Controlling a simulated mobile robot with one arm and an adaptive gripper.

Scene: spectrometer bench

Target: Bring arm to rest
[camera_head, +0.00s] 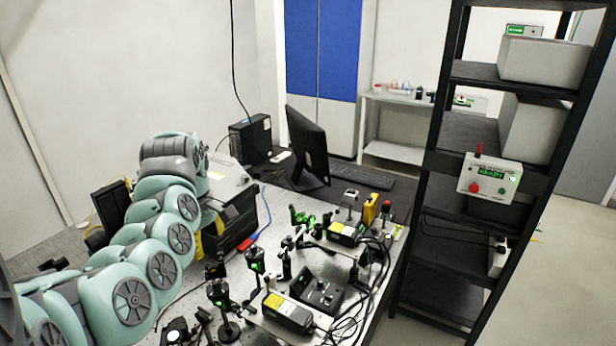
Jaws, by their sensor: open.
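My teal and grey arm (163,268) rises from the lower left corner and bends over the left side of the optical bench (330,213). What looks like my gripper (216,206) is a small dark part beside the arm's far links, in front of a black case with a light top (240,178). It is mostly hidden by the arm, and its fingertips do not show clearly. I see nothing held. I cannot tell whether it touches the case.
Optical mounts, a black control box (318,293) and loose cables crowd the bench's front and right. A monitor (307,146) and keyboard (360,177) stand behind. A black shelf rack (466,131) carries a box marked READY (490,178). Floor shows at right.

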